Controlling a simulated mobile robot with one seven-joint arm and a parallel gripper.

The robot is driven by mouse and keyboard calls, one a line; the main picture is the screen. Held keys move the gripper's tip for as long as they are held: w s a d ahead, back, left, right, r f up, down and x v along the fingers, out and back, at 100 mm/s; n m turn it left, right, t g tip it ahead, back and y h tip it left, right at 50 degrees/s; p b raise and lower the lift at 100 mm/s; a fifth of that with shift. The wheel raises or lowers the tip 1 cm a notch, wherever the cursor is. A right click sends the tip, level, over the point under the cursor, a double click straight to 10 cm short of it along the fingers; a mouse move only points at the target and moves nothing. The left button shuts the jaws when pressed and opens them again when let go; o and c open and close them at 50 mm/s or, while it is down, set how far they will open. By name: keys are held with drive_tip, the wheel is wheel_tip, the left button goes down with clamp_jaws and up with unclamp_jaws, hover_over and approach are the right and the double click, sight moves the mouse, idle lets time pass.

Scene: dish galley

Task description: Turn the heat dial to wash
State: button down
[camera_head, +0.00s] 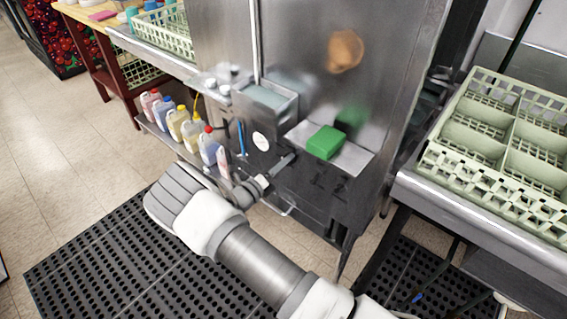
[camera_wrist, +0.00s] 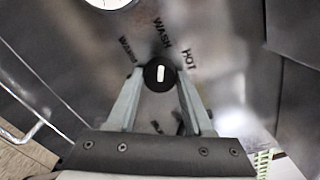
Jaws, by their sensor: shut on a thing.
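The heat dial (camera_wrist: 160,77) is a small round black knob with a white pointer mark, on the steel front panel of the dish machine (camera_head: 300,185). In the wrist view its mark stands nearly upright, toward the word WASH above it. WARM is printed to its upper left and HOT to its upper right. My gripper (camera_wrist: 160,88) has one finger on each side of the dial and is shut on it. In the head view my gripper (camera_head: 268,178) reaches the lower front panel, and the dial cannot be made out there.
A round white gauge (camera_head: 261,141) sits above left of my gripper. A green block (camera_head: 326,142) lies on a small steel shelf (camera_head: 355,160) to the right. Coloured bottles (camera_head: 179,123) stand at left. A dish rack (camera_head: 480,190) rests on the right counter.

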drive_tip(key=shift+c, duration=1.4)
unclamp_jaws()
drive_tip(key=p+v, duration=0.1)
drive_tip(key=v, duration=1.6)
drive_tip(key=shift+s+a, duration=0.2)
